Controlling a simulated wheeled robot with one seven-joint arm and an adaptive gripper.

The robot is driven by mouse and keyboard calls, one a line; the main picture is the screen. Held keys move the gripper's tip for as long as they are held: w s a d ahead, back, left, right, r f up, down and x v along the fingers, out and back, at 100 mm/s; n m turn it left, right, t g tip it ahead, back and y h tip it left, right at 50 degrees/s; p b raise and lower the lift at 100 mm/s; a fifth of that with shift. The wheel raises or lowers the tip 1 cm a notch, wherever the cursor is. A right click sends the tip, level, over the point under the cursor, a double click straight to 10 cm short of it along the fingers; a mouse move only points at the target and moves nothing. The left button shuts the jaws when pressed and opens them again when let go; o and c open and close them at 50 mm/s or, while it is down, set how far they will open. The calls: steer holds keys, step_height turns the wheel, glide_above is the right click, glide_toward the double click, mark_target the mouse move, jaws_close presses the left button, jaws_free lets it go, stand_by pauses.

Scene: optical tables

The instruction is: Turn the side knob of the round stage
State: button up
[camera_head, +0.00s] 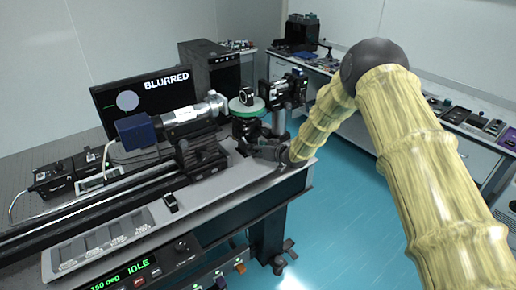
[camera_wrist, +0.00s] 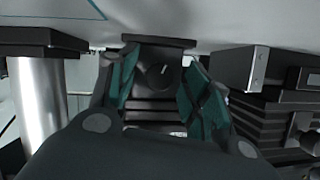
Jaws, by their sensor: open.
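The round stage with a green ring (camera_head: 247,109) stands on the optical table, right of the monitor. In the wrist view, a dark round side knob (camera_wrist: 158,78) with a short white mark pointing up and slightly right faces the camera. My gripper (camera_head: 265,149) is just below and in front of the stage in the head view. In the wrist view, my gripper (camera_wrist: 160,85) is open, one teal-padded finger on each side of the knob. Gaps show between the knob and both fingers. How far the fingertips reach past the knob is hard to tell.
The monitor (camera_head: 140,96) reads "BLURRED" beside a grey disc. A controller display (camera_head: 126,270) reads "IDLE" in green. A rail-mounted tube with a blue camera (camera_head: 137,130) is left of the stage. In the wrist view, a silver post (camera_wrist: 40,105) stands left and dark blocks (camera_wrist: 275,115) right.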

steer(key=c, duration=1)
steer(key=shift+f+b, duration=0.1)
steer(key=shift+b, duration=0.45)
steer(key=shift+f+n+t+h+b, duration=0.1)
steer(key=shift+n+t+h+b, duration=0.3)
steer(key=shift+b, duration=0.45)
steer(key=n+b, duration=0.1)
steer(key=b, duration=0.2)
steer(key=shift+a+h, duration=0.1)
steer(key=shift+h, duration=0.2)
steer(key=n+b, duration=0.1)
steer(key=b, duration=0.1)
steer(key=shift+n+t+h+b, duration=0.3)
steer(key=shift+t+h+b, duration=0.05)
steer(key=shift+t+h, duration=0.05)
steer(key=shift+r+b, duration=0.25)
steer(key=shift+b, duration=0.15)
